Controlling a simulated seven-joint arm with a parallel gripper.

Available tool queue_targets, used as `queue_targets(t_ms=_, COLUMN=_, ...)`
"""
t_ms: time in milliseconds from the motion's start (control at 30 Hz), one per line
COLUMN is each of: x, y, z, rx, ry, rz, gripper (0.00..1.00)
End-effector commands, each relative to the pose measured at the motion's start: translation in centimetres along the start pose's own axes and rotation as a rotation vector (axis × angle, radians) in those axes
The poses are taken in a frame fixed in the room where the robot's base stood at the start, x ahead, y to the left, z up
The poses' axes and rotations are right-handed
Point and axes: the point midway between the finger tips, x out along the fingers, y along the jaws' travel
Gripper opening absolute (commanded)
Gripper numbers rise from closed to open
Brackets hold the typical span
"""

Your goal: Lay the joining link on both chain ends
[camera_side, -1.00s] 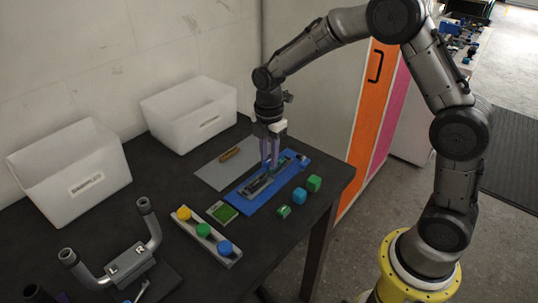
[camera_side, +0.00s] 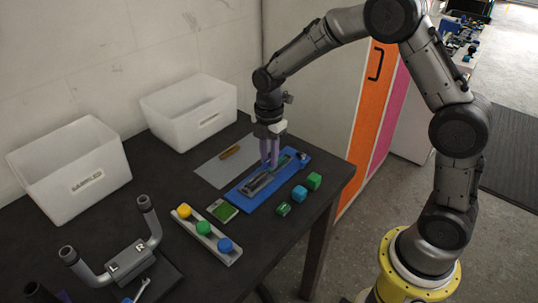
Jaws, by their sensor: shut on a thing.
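My gripper (camera_side: 269,163) points down with its purple fingers over the blue board (camera_side: 243,197) on the dark table. A dark grey fixture (camera_side: 258,184) lies along the board under and beside the fingertips. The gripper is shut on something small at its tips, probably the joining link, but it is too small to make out. The chain ends cannot be told apart from the fixture at this size. I cannot tell whether the held thing touches the fixture.
A grey mat with a brown-yellow piece (camera_side: 229,152) lies behind the board. Blue (camera_side: 299,193) and green (camera_side: 314,181) cubes stand at its right. A rail with coloured knobs (camera_side: 203,228), two white bins (camera_side: 190,113) and a handlebar part (camera_side: 128,260) stand to the left.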

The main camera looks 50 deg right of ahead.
Motion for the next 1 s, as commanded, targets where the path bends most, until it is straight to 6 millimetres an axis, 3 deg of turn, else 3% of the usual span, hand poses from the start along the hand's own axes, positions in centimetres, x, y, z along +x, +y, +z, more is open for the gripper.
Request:
queue_targets(t_ms=967, x=1.06, y=-0.03, z=0.00, rx=0.000, ry=0.000, rz=-0.001, gripper=0.00)
queue_targets(t_ms=1000, x=1.07, y=-0.04, z=0.00, rx=0.000, ry=0.000, rz=-0.001, gripper=0.36)
